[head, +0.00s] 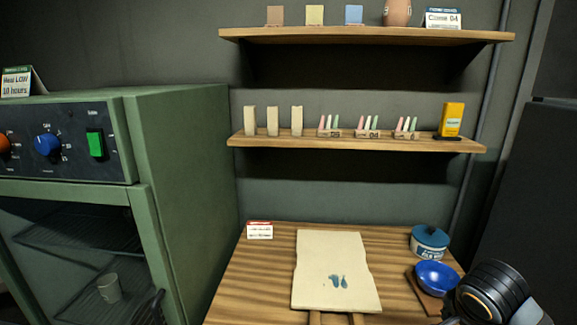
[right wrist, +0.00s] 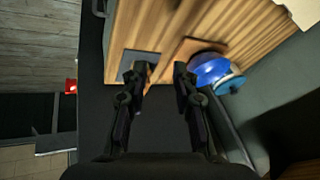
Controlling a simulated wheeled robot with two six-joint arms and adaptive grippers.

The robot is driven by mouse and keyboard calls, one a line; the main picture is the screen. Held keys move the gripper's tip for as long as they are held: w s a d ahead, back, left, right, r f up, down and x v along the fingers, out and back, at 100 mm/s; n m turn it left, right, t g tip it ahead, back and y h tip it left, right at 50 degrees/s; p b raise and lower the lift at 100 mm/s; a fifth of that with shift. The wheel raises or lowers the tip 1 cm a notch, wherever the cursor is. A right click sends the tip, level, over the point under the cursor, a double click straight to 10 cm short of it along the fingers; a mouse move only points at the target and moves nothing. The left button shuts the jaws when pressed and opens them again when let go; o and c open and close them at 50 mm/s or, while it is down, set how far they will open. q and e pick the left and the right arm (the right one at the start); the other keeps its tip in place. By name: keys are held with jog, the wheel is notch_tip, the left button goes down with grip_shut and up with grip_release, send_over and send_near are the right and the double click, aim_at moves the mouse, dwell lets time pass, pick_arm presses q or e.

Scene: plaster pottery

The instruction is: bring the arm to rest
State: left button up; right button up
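My right arm shows at the lower right of the head view, beside the table; its gripper is outside that view. In the right wrist view my right gripper (right wrist: 165,70) is open, its two fingers apart with nothing between them. The fingertips appear over the table edge, between a dark square tile and a wooden board with a blue bowl (right wrist: 206,68). A dark part that looks like my left gripper (head: 149,308) shows at the bottom left of the head view, in front of the oven; its fingers cannot be made out.
The wooden table (head: 265,275) holds a cream mat (head: 330,255) with blue smears, a blue-lidded jar (head: 430,242) and the blue bowl (head: 437,276). A green kiln (head: 180,180) with a cup (head: 109,288) behind its door stands left. Two shelves hang above.

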jog(key=s+a+f+n+y, duration=0.1)
jog(key=s+a+f+n, duration=0.45)
jog(key=f+n, duration=0.3)
jog(key=s+a+f+n+y, duration=0.2)
jog(key=s+a+f+n, duration=0.4)
jog(key=f, duration=0.4)
jog(key=s+d+f+n+g, duration=0.1)
jog(key=d+f+g, duration=0.15)
jog(key=f, duration=2.15)
pick_arm(q)
jog(key=w, duration=0.1)
jog(key=w+d, duration=0.1)
jog(key=shift+w+d, duration=0.25)
jog(key=shift+w, duration=0.15)
pick_arm(e)
jog(key=s+d+f, duration=0.2)
jog(key=s+f, duration=1.7)
jog(key=s, duration=0.1)
jog(key=shift+g, duration=0.35)
jog(key=shift+s+d+f, duration=0.1)
